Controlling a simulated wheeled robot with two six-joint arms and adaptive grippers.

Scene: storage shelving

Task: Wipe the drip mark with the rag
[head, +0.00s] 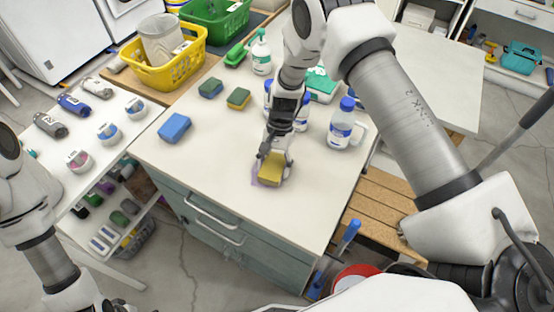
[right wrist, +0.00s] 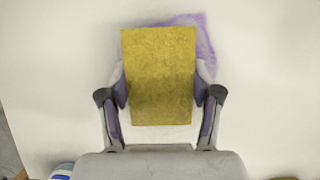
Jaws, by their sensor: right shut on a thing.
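The rag (head: 271,172) is a thick yellow, sponge-like block near the front edge of the white counter top. My right gripper (head: 275,158) is shut on it, with one finger on each side. In the right wrist view the rag (right wrist: 158,76) sits upright between the fingers of the gripper (right wrist: 160,100). The purple drip mark (right wrist: 208,48) shows past the rag's far and right edges, and the rag hides the rest of it. In the head view a bit of the mark (head: 256,181) shows beside the rag. My left gripper is out of view; only its arm shows at lower left.
A blue sponge (head: 174,127) and two green-yellow sponges (head: 238,98) lie on the counter to the left. A blue-capped bottle (head: 341,127) stands close on the right, with blue-capped bottles behind the gripper. A yellow basket (head: 168,70) is at the back. The counter's front left is clear.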

